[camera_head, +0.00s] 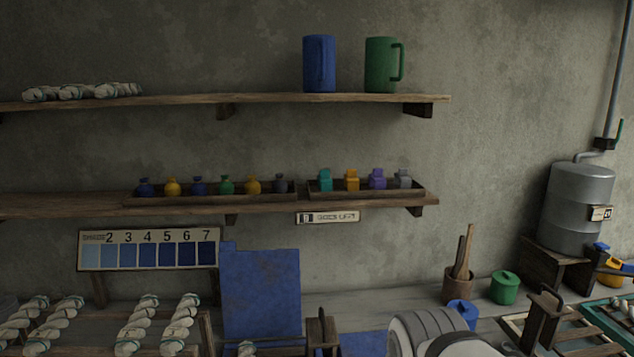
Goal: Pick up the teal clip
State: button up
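The teal clip (325,180) stands at the left end of a shallow wooden tray (365,195) on the lower wall shelf. To its right in the same tray are an orange clip (351,181), a purple clip (377,179) and a grey clip (402,179). The clips stand apart with small gaps. A rounded grey and white part, which looks like my arm, shows at the bottom edge, well below the shelf. My gripper's fingers are not visible.
A second tray (215,198) with several small coloured bottles adjoins on the left. The upper shelf (170,103) holds a blue mug (319,64) and a green mug (382,65) above the clips. A label (328,217) hangs under the tray. A metal tank (575,208) stands right.

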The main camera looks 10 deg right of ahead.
aim_at(325, 184)
jog(key=u, duration=0.05)
jog(key=i, duration=1)
jog(key=z, duration=0.05)
